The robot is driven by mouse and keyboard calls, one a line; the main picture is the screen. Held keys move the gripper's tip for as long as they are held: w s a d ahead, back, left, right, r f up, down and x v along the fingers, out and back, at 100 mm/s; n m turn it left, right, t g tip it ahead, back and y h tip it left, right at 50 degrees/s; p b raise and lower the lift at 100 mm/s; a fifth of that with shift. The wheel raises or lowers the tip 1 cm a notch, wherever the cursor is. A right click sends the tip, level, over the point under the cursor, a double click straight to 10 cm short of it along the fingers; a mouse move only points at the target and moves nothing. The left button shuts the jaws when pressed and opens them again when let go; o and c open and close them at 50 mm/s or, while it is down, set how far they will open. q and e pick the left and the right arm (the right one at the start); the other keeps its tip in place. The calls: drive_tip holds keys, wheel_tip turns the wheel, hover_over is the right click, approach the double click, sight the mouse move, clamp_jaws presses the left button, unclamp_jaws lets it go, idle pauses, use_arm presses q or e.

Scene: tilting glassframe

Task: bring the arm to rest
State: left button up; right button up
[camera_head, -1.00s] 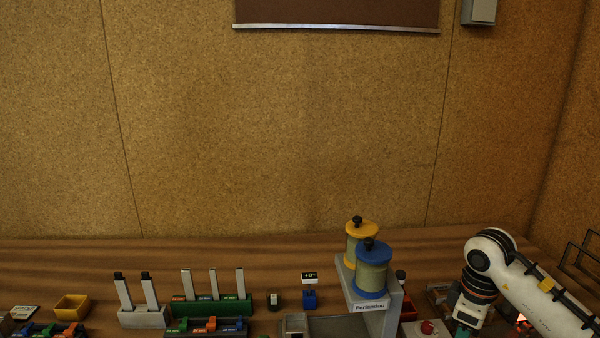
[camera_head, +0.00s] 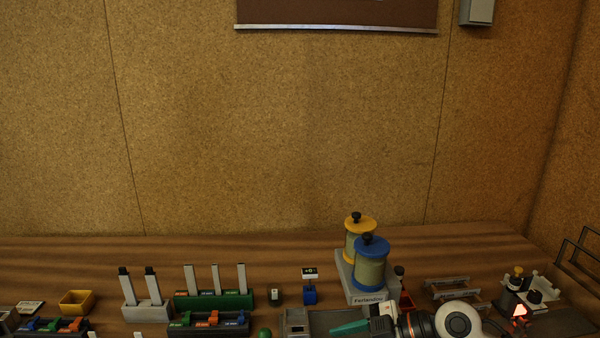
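My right arm comes in low at the right. Its wrist and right gripper (camera_head: 372,324) lie along the bottom edge, pointing left, in front of the spool stand. A teal, narrow piece (camera_head: 350,327) sticks out to the left at the gripper's end; I cannot tell whether it is held or is part of the gripper. The finger opening is too small to make out. My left gripper is not in view.
A stand (camera_head: 358,290) with a yellow-topped spool (camera_head: 361,224) and a blue-topped spool (camera_head: 371,266) rises just behind my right gripper. Colored racks (camera_head: 213,300), a grey holder with two uprights (camera_head: 147,312) and a yellow bin (camera_head: 77,301) stand left. A lit red warning device (camera_head: 519,312) stands right.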

drive_tip(key=s+a+r+t+y, duration=0.1)
drive_tip(key=a+r+t+y, duration=0.25)
drive_tip(key=r+y, duration=0.2)
drive_tip(key=w+d+r+m+t+h, duration=0.1)
drive_tip(key=d+r+m+t+h, duration=0.3)
drive_tip(key=m+t, duration=0.6)
drive_tip(key=s+d+f+m+h, duration=0.2)
drive_tip(key=d+f+m+h, duration=0.7)
drive_tip(key=d+f+h, duration=0.4)
drive_tip(key=s+f+n+g, duration=0.1)
drive_tip(key=s+f+g, duration=0.55)
drive_tip(key=s, duration=0.45)
drive_tip(key=s+f+n+g, duration=0.1)
drive_tip(key=s+f+g, duration=0.5)
drive_tip(key=s+f, duration=0.3)
drive_tip(key=s+a+f+g, duration=0.1)
drive_tip(key=s+f, duration=0.2)
drive_tip(key=f, duration=2.3)
drive_tip(key=s+d+f+n+g, duration=0.1)
drive_tip(key=s+d+f, duration=0.2)
drive_tip(key=s+f, duration=1.2)
drive_tip(key=shift+s+f+g+h, duration=0.2)
drive_tip(key=shift+s+g+h, duration=0.15)
drive_tip(key=shift+s, duration=0.45)
